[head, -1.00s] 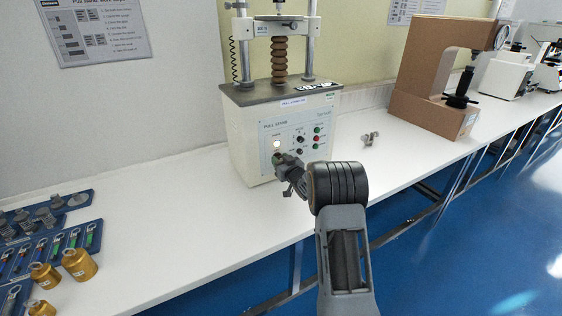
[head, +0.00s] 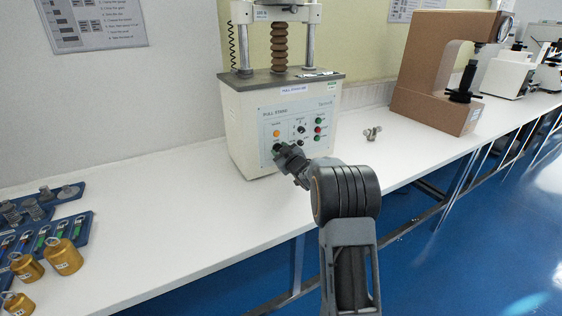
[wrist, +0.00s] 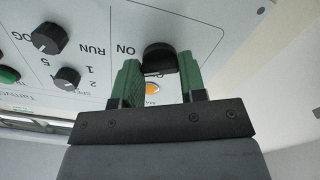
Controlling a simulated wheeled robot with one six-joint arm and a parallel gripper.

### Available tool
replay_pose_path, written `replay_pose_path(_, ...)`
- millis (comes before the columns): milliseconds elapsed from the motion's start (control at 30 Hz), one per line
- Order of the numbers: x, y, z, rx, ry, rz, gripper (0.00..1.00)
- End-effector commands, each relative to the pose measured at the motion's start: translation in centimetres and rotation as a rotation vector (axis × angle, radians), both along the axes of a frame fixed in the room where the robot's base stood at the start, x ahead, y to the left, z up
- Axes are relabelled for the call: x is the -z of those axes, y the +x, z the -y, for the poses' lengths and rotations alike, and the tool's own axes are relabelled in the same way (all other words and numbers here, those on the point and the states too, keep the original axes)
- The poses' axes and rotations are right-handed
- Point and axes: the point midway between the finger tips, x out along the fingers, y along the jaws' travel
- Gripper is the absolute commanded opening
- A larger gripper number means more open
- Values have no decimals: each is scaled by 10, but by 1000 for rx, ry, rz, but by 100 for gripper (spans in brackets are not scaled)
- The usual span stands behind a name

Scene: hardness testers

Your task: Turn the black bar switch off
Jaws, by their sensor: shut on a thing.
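The black bar switch (wrist: 160,58) is on the sloping front panel of the pull stand (head: 245,110), near an ON label. In the wrist view my gripper (wrist: 160,72) has its two green fingers on either side of the switch, shut on it. The orange lamp (wrist: 152,87) shows between the fingers; it also shows in the head view (head: 277,133), a plain orange. In the head view my gripper (head: 279,149) is at the panel's lower left and mostly hides the switch. The exact angle of the bar is hard to tell.
Other black knobs (wrist: 48,38) and a green button (wrist: 8,74) are beside the switch. A small metal part (head: 372,133) and a brown tester (head: 430,90) stand to the right. Brass weights (head: 62,257) are at the left. The white bench (head: 180,215) between is clear.

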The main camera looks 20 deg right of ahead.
Motion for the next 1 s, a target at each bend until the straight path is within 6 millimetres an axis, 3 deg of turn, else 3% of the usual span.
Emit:
replay_pose_path(33, 7, 0, 0, 0, -46, 8, 15)
replay_pose_path(1000, 3, 0, 0, 0, -912, 105, 15)
